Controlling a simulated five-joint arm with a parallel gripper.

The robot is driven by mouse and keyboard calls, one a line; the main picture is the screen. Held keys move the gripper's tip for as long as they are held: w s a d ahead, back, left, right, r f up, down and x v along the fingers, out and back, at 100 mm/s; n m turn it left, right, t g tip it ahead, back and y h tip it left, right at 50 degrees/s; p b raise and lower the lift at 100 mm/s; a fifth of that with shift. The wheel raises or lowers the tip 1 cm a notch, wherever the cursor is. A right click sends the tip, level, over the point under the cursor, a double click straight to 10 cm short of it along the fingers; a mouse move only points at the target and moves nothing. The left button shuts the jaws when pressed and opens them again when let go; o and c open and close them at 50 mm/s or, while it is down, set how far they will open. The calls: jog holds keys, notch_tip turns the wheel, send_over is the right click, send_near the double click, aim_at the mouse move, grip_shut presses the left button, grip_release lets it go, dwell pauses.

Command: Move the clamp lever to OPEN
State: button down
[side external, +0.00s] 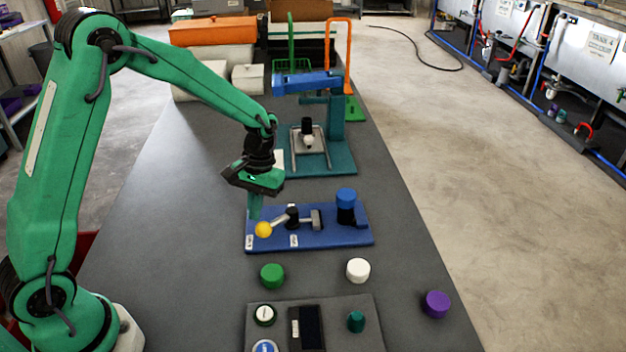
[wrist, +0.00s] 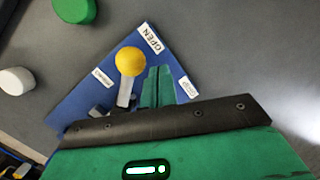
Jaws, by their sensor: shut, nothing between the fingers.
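The clamp's blue base plate (side external: 345,237) lies on the dark bench. Its grey lever ends in a yellow ball knob (side external: 263,229), also seen in the wrist view (wrist: 130,61). The lever lies low and points left in the side view. In the wrist view a white OPEN label (wrist: 150,37) sits just past the knob. My gripper (side external: 255,214) points down at the plate's left end, beside the knob. In the wrist view its shut green fingers (wrist: 158,88) are just right of the knob and lever, empty. I cannot tell whether they touch.
A blue cylinder (side external: 346,199) stands on the plate's right side. Green (side external: 272,275), white (side external: 358,270) and purple (side external: 436,304) caps lie nearer the camera, beside a grey control panel (side external: 366,325). A teal fixture (side external: 335,158) stands behind. The bench left of the plate is clear.

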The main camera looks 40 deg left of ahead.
jog(key=shift+w+a, duration=0.15)
jog(key=shift+a, duration=0.25)
jog(key=shift+w+a+r, duration=0.3)
jog(key=shift+a+r, duration=0.1)
jog(key=shift+a, duration=0.25)
jog(key=shift+w+a+r, duration=0.25)
jog(key=shift+a+r, duration=0.1)
jog(key=shift+a, duration=0.25)
notch_tip(320, 180, up, 9)
jog(key=a, duration=0.2)
jog(key=shift+w, duration=0.3)
jog(key=shift+d, duration=0.1)
jog(key=s+d+r+m+t, duration=0.2)
jog(key=s+d+r+t, duration=0.15)
jog(key=s+r, duration=0.5)
jog(key=s+d+m+t, duration=0.1)
jog(key=s+t, duration=0.3)
jog(key=s, duration=0.8)
jog(key=shift+d+r+m, duration=0.3)
jog(key=shift+d+m, duration=0.05)
jog(key=shift+m, duration=0.15)
